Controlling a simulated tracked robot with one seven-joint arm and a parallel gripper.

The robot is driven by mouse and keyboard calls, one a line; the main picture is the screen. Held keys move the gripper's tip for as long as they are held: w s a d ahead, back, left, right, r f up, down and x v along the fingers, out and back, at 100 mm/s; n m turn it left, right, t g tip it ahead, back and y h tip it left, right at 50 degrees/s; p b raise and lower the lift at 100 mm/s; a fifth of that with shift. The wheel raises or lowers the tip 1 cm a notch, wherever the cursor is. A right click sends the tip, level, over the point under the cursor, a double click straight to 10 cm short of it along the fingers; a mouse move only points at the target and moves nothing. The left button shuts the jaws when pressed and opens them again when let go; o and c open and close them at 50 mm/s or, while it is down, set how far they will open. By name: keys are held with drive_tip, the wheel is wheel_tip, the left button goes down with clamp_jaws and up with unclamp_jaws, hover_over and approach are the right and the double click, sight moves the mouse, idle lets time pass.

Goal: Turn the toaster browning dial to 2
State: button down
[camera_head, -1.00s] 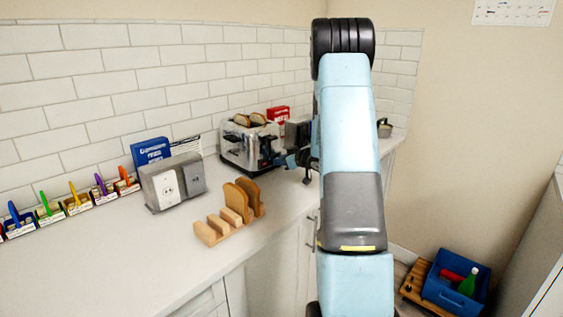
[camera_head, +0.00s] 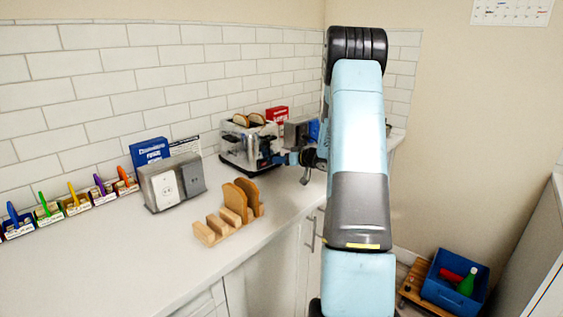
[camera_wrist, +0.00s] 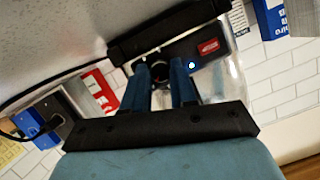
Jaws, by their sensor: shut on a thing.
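The silver toaster (camera_head: 243,147) stands on the counter against the tiled wall, with bread slices (camera_head: 248,119) in its top. My gripper (camera_head: 281,159) reaches in from the right at the toaster's dark control end. In the wrist view my gripper (camera_wrist: 173,80) has its two blue fingers closed around a dark round knob, the browning dial (camera_wrist: 158,66). Beside the dial are a red label (camera_wrist: 208,46) and a lit blue button (camera_wrist: 191,65). The dial's setting marks cannot be read, and the fingers cover much of it.
A wooden rack (camera_head: 212,233) with bread slices stands in front of the toaster. A red box (camera_head: 277,114) stands behind. Counter space at the front left is clear.

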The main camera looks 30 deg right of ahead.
drive_tip(key=c, duration=0.9)
unclamp_jaws()
drive_tip(key=shift+s+d, duration=0.1)
drive_tip(key=v, duration=1.3)
drive_tip(key=shift+s, duration=0.2)
drive_tip(key=shift+d, duration=0.1)
